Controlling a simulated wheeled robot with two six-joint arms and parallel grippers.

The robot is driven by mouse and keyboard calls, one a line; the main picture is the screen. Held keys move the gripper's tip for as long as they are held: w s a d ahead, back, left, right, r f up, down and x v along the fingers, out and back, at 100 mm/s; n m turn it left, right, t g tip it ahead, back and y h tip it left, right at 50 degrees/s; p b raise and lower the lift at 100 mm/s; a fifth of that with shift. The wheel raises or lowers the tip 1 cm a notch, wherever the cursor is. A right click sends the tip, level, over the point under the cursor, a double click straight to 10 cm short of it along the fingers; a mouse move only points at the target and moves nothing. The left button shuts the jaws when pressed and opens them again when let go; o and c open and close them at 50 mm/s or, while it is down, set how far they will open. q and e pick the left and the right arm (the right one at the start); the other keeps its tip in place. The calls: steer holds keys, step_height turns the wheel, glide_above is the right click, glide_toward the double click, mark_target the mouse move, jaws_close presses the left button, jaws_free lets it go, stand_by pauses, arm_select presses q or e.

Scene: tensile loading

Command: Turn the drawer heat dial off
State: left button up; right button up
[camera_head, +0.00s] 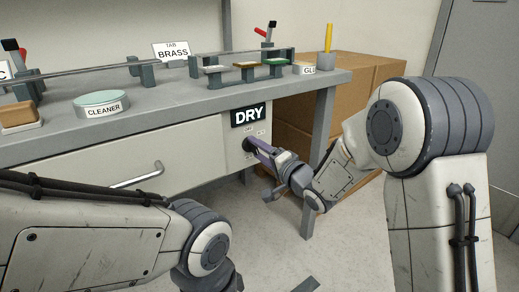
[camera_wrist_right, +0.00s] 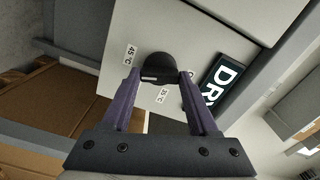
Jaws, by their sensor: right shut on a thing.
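The heat dial is a dark round knob (camera_wrist_right: 160,66) on the pale panel beside the drawer (camera_head: 130,150). In the right wrist view a light mark shows on its near side, and small 45 °C and 35 °C labels sit by it. The DRY sign (camera_head: 247,115) is just above the dial. My right gripper (camera_head: 250,146) reaches the panel from the right. Its purple fingers (camera_wrist_right: 159,76) stand on both sides of the knob and are shut on it. In the head view the fingers mostly hide the dial. My left arm crosses the lower left; its gripper does not show.
The drawer has a bar handle (camera_head: 138,176). The bench top (camera_head: 165,92) above holds a cleaner pad (camera_head: 101,103), a BRASS sign (camera_head: 173,51) and several coloured blocks. A bench leg (camera_head: 320,130) stands close to my right forearm. Cardboard boxes (camera_head: 370,75) are behind it.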

steer(key=n, duration=0.3)
steer(key=shift+n, duration=0.4)
steer(key=n, duration=0.4)
steer(key=shift+d+f+n+b, duration=0.1)
steer(key=shift+f+n+b, duration=0.05)
steer(key=shift+n+b, duration=0.2)
steer(key=n+b, duration=0.1)
steer(key=n, duration=0.3)
steer(key=shift+b, duration=0.3)
steer(key=n+b, duration=0.2)
steer(key=n, duration=0.3)
steer(key=shift+f, duration=0.1)
steer(key=n+b, duration=0.2)
steer(key=n, duration=0.1)
steer(key=shift+n, duration=0.25)
steer(key=n+b, duration=0.3)
steer(key=shift+n, duration=0.3)
steer(key=n+b, duration=0.4)
steer(key=n, duration=0.1)
steer(key=shift+d+n+b, duration=0.1)
steer(key=shift+n+b, duration=0.85)
steer(key=shift+n, duration=0.25)
steer(key=shift+w, duration=0.1)
